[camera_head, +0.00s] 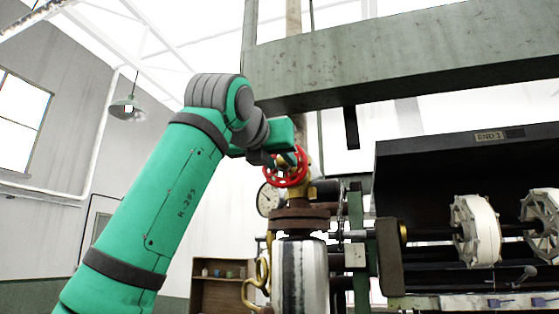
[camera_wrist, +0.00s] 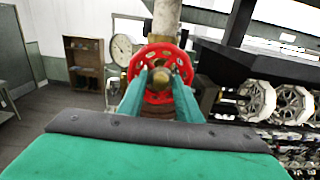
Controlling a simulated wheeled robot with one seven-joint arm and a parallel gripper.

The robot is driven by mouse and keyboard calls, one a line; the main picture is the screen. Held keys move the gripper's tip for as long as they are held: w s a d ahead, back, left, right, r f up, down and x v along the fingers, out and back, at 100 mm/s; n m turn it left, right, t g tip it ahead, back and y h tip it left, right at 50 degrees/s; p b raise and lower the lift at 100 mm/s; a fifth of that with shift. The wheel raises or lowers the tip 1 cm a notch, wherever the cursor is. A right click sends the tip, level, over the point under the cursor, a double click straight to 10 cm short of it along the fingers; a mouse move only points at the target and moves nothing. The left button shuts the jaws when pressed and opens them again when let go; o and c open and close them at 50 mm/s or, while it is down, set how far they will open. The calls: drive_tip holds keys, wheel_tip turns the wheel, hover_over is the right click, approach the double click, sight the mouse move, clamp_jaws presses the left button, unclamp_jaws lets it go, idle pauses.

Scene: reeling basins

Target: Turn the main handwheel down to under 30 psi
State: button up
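The main handwheel is a red spoked wheel (camera_head: 298,180) on a brass valve above a flanged pipe. In the wrist view the red wheel (camera_wrist: 184,64) faces me, with a brass hub at its middle. My gripper (camera_head: 284,160) is at the wheel's face in the head view. In the wrist view its two green fingers (camera_wrist: 159,88) stand apart on either side of the hub, overlapping the lower wheel. I cannot tell whether they touch it. A round white pressure gauge (camera_head: 266,201) is just left of the valve, also in the wrist view (camera_wrist: 121,48); its reading is too small to tell.
A reeling machine with white reels (camera_head: 478,231) stands at the right. A heavy green-grey beam (camera_head: 400,60) crosses above. A brown shelf (camera_head: 219,270) stands by the back wall. A lamp (camera_head: 127,110) hangs at the left. Open floor (camera_wrist: 40,118) shows left of the valve.

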drive_tip(key=v, duration=0.7)
idle(0.4)
idle(0.5)
